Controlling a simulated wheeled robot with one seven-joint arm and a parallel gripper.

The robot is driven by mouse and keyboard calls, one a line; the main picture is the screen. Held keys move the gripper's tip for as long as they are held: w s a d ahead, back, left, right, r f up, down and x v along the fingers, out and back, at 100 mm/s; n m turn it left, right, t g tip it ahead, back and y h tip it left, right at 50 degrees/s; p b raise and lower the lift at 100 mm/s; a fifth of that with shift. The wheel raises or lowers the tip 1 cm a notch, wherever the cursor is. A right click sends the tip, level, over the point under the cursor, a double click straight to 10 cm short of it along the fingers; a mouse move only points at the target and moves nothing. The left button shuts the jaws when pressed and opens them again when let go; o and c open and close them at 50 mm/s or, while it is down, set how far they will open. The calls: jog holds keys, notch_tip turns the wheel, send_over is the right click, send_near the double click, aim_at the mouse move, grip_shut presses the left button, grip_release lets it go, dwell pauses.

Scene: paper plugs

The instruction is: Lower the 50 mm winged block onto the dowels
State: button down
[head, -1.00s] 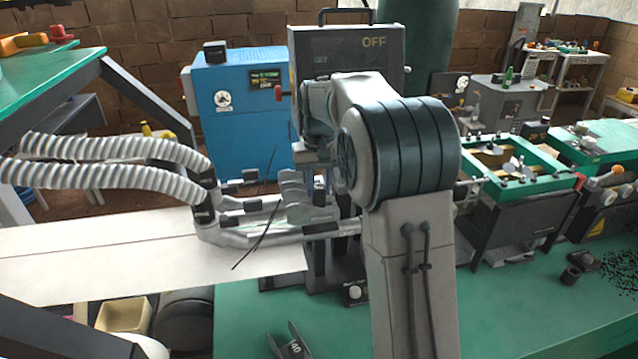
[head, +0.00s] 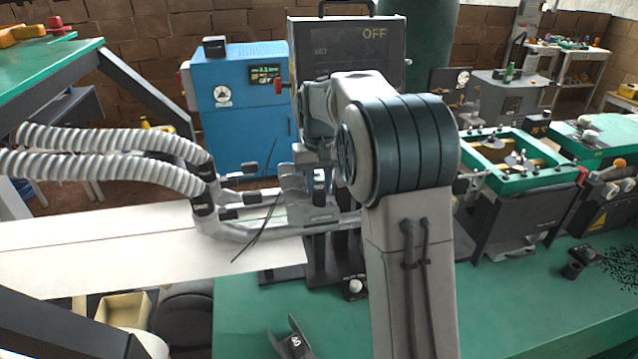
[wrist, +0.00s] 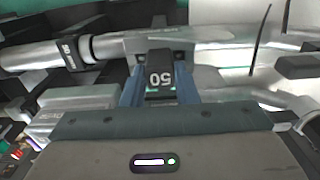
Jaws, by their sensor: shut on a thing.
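The 50 mm block (wrist: 160,75) is dark with a white 50 on it. It sits between the blue fingers of my gripper (wrist: 158,90) in the wrist view, which are shut on it. A grey plate shows behind and to each side of it, but I cannot tell whether this is its wings. In the head view my gripper (head: 318,183) is mostly hidden by my arm, at the grey machine's pipes. I cannot make out the dowels, nor whether the block touches them.
Silver pipes (head: 270,228) with ribbed hoses (head: 100,182) lie left of my gripper, with a thin black wire across them. A green-framed machine (head: 520,165) stands at the right.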

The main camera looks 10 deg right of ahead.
jog(key=c, duration=1.1)
grip_release()
jog(key=shift+o, duration=0.2)
jog(key=shift+r, duration=0.1)
jog(key=shift+r+p, duration=2.35)
jog(key=shift+r, duration=0.4)
notch_tip(320, 180, up, 13)
jog(key=s+f+t, duration=0.1)
jog(key=s+f, duration=0.3)
jog(key=s, duration=0.6)
jog(key=s+f+t, duration=0.1)
jog(key=s+f, duration=0.4)
jog(key=s, duration=0.5)
jog(key=s+f+t, duration=0.1)
jog(key=s+f, duration=0.3)
jog(key=s, duration=0.6)
jog(key=shift+f+t, duration=0.3)
